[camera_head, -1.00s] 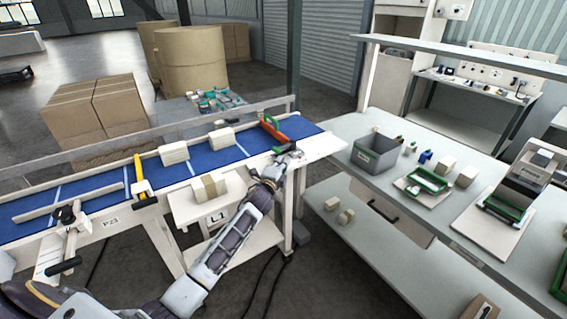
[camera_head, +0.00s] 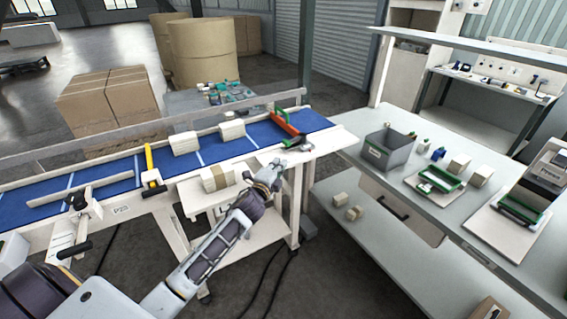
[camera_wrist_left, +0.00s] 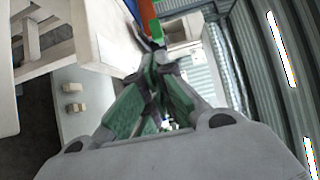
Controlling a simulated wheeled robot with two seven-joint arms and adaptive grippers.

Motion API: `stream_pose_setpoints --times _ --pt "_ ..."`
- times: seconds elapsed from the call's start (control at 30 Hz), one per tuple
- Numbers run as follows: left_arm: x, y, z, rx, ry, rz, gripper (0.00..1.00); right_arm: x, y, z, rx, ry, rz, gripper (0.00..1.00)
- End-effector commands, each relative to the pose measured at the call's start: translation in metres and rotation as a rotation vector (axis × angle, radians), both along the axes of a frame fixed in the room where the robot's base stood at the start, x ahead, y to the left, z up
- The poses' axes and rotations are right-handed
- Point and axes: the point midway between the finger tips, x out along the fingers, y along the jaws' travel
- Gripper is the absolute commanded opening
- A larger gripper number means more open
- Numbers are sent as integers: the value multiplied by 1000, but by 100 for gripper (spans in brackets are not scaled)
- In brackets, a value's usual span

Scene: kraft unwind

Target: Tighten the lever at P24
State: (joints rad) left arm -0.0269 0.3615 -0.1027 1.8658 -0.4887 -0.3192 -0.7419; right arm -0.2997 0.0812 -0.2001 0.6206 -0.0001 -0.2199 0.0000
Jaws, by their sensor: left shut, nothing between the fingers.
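A small dark lever (camera_head: 298,143) sits at the right end of the blue conveyor, beside a red-orange guide bar (camera_head: 286,123) with a green end. I cannot read a P24 label there. My left gripper (camera_head: 277,163) is just in front of and below the lever, at the conveyor's near edge, and appears apart from it. In the left wrist view my gripper (camera_wrist_left: 160,68) has its green-padded fingers brought together and empty, with the orange and green bar (camera_wrist_left: 149,18) just beyond the tips. My right gripper is not in view.
The blue conveyor (camera_head: 110,188) carries pale blocks and a yellow bar (camera_head: 149,163). A P23 label (camera_head: 120,210) and a black-handled lever (camera_head: 75,250) are at left. A workbench (camera_head: 400,200) with a grey bin (camera_head: 388,150) stands at right. A wrapped block (camera_head: 217,178) sits on a low shelf.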

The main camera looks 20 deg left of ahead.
Motion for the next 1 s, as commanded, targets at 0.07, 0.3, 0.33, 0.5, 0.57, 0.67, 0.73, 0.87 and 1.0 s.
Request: stream_pose_setpoints --times 0.07,0.3,0.33,0.5,0.57,0.67,0.73,0.87,1.0 --pt "-6 2 -1 1 0 0 0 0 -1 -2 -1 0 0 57" --pt "-16 4 0 1 0 -1 0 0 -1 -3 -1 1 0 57" --pt "-17 4 0 1 0 -1 0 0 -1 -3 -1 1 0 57" --pt "-17 5 0 1 0 -1 0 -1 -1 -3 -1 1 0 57" --pt "-17 5 0 1 0 -1 0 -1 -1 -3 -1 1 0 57" --pt "-17 4 0 1 0 0 0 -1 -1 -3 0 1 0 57" --pt "-17 4 1 1 -1 0 0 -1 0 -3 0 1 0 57" --pt "-15 3 9 -3 -9 0 0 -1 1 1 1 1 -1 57" --pt "-11 -2 23 -37 -26 5 0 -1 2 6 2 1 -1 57"
